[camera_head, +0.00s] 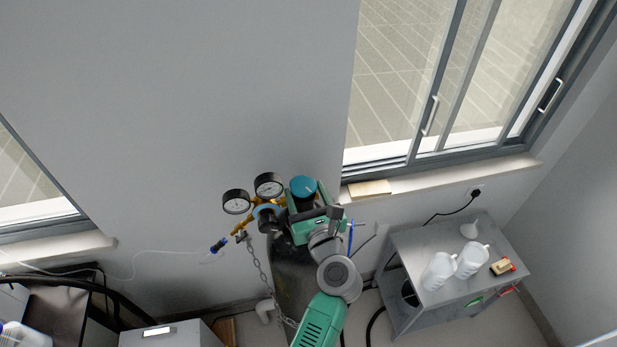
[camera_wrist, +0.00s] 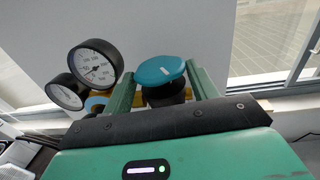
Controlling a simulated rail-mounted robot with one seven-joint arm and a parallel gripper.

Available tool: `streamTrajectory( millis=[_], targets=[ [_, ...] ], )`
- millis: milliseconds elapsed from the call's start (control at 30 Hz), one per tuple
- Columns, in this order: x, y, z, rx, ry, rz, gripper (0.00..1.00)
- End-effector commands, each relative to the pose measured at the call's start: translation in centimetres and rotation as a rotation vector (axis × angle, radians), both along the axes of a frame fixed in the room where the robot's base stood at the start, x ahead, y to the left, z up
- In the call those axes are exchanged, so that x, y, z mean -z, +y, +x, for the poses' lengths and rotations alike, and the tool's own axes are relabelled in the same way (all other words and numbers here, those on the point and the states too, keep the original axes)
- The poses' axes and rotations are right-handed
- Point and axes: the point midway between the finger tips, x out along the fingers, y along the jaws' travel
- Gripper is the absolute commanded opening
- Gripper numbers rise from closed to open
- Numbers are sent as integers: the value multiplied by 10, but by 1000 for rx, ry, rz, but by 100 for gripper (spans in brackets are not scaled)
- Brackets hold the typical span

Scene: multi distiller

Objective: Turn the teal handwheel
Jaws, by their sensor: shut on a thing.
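The teal handwheel (camera_wrist: 159,70) is a round disc with a white mark on its top, on a dark stem above the gas cylinder. In the head view the teal handwheel (camera_head: 303,187) sits beside the two gauges, on top of the regulator. My gripper (camera_wrist: 163,92) has one green finger on each side of the handwheel and its dark stem, and is shut on it. In the head view my gripper (camera_head: 302,205) reaches in from below right and hides part of the valve. The exact contact between fingers and wheel is partly hidden.
Two round pressure gauges (camera_wrist: 94,64) stand close to the left of my gripper. The dark cylinder (camera_head: 288,275) has a chain (camera_head: 256,268) beside it. A metal cart (camera_head: 400,255) with white jugs (camera_head: 439,271) stands at right. The wall and windowsill (camera_head: 440,176) are behind.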

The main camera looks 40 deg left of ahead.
Motion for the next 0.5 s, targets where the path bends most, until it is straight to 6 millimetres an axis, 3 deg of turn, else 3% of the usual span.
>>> streamTrajectory(
  millis=[500],
  targets=[
    [-2,3,-4,203,-2,3,36]
  ],
)
